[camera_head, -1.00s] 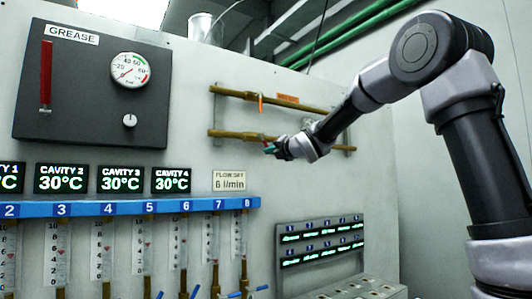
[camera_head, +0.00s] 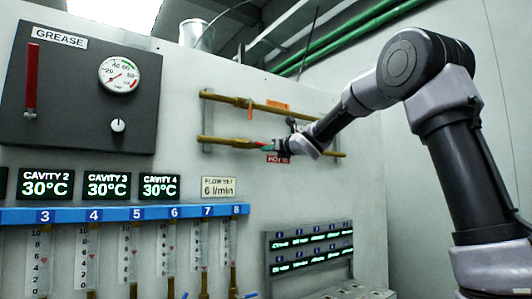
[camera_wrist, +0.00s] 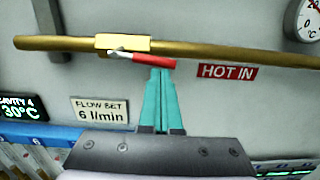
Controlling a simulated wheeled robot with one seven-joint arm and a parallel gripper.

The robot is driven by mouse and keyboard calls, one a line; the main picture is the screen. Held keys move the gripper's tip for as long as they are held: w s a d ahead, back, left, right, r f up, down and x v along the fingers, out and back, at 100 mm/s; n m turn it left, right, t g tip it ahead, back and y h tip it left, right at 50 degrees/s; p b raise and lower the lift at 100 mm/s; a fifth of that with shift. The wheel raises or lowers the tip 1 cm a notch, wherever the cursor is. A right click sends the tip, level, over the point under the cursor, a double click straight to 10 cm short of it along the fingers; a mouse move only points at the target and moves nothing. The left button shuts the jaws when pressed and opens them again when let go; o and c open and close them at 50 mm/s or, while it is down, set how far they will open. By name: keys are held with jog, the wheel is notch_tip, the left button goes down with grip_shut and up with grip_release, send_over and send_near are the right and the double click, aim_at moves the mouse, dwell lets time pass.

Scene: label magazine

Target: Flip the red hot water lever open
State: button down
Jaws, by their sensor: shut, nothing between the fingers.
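The red hot water lever (camera_wrist: 140,58) sits on a brass valve (camera_wrist: 122,43) on the lower brass pipe (camera_wrist: 230,51). In the wrist view the lever lies almost along the pipe, its red handle pointing right and slightly down. My gripper (camera_wrist: 161,72) has teal fingers pressed together, with nothing between them. The fingertips are just below the right end of the handle; I cannot tell whether they touch it. In the head view my gripper (camera_head: 272,146) is at the lower pipe (camera_head: 220,141), and hides most of the lever.
A red HOT IN label (camera_wrist: 227,71) is right of the fingers. The upper pipe (camera_head: 225,98) has an orange lever (camera_head: 250,113) hanging down. A FLOW SET sign (camera_head: 219,187) and a blue rail (camera_head: 120,213) are lower left. A display panel (camera_head: 310,245) is below.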

jog(key=shift+r+n, duration=0.25)
jog(key=shift+n, duration=0.25)
dwell(0.3)
